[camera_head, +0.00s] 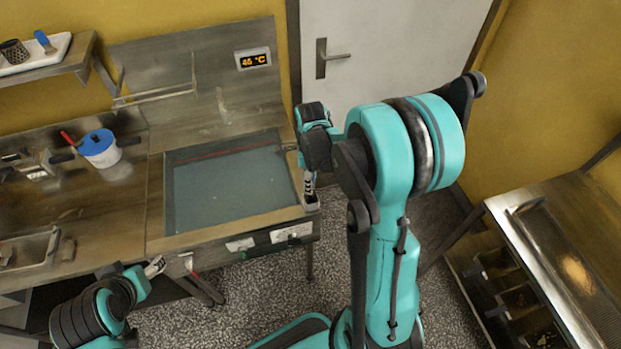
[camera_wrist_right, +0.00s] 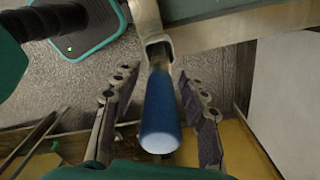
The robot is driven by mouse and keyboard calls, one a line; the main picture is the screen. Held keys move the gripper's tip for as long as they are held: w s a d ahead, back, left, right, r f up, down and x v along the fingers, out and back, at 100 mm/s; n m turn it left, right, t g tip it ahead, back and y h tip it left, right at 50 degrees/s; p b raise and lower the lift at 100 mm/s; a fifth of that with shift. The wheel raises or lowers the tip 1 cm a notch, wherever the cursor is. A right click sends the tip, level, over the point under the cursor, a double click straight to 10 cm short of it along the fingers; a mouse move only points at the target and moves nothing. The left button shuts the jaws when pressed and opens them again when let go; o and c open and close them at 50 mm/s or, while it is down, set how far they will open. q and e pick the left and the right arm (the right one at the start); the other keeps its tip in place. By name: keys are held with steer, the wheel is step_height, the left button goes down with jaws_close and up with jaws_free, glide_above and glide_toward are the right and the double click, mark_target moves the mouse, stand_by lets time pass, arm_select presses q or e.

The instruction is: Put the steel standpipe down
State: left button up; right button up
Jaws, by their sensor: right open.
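In the right wrist view, a blue cylinder with a pale end (camera_wrist_right: 160,112), which looks like the grip of the steel standpipe, points towards the camera. Its far end sits at a steel bracket (camera_wrist_right: 158,42) on a metal rim. My right gripper (camera_wrist_right: 157,82) is open, with one finger on each side of the blue grip and gaps between. In the head view my right gripper (camera_head: 311,190) is at the right edge of the tank (camera_head: 157,200), and the pipe is hardly visible there. My left gripper (camera_head: 155,267) is low at the left, its jaw opening unclear.
The tank is filled with greenish liquid, below a 45 °C display (camera_head: 252,59). A white tub with a blue lid (camera_head: 100,150) stands on the left counter. A wall shelf (camera_head: 45,67) is at the top left. A steel bench (camera_head: 560,265) stands at the right.

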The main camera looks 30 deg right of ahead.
steer(key=shift+r, duration=0.25)
step_height(320, 180, up, 11)
steer(key=shift+f+p, duration=0.1)
steer(key=shift+p, duration=1.05)
steer(key=shift+r, duration=0.4)
steer(key=shift+s+a+r+n, duration=0.15)
steer(key=shift+a+r+n, duration=0.05)
steer(key=shift+r+n, duration=0.1)
steer(key=s+a+r+n+t, duration=0.1)
steer(key=s+a+n+t, duration=0.2)
steer(key=n, duration=0.9)
steer(key=s+a+r+n+t, duration=0.2)
steer(key=s+a+n+t, duration=0.2)
steer(key=n, duration=0.9)
steer(key=s+a, duration=0.3)
steer(key=shift+s+r, duration=0.25)
steer(key=shift+s, duration=0.15)
steer(key=shift+a, duration=0.1)
